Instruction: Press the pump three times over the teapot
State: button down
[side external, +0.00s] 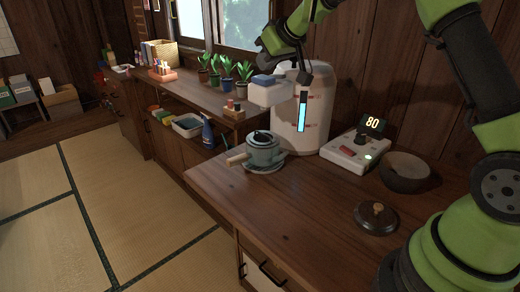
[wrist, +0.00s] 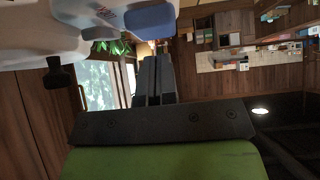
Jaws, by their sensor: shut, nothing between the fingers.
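The white pump pot (side external: 312,110) stands on the wooden counter, with a lit blue level strip on its front. Its blue pump pad (side external: 266,80) tops the spout head on the left; the pad also shows at the top of the wrist view (wrist: 150,18). The blue-grey teapot (side external: 264,155) sits below the spout on a saucer, its handle pointing left. My gripper (wrist: 153,58) is shut and empty, its dark fingers together. In the side view it is above the pad, apart from it as far as I can tell; its fingertips are hard to make out there.
Potted plants (side external: 225,75) line the shelf behind. The front counter is clear.

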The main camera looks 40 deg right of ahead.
jog(key=shift+f, duration=0.1)
jog(key=shift+f, duration=1.25)
jog(key=shift+r, duration=1.35)
jog(key=shift+f, duration=0.15)
jog(key=shift+f, duration=1.15)
jog(key=shift+r, duration=1.25)
jog(key=shift+f, duration=0.15)
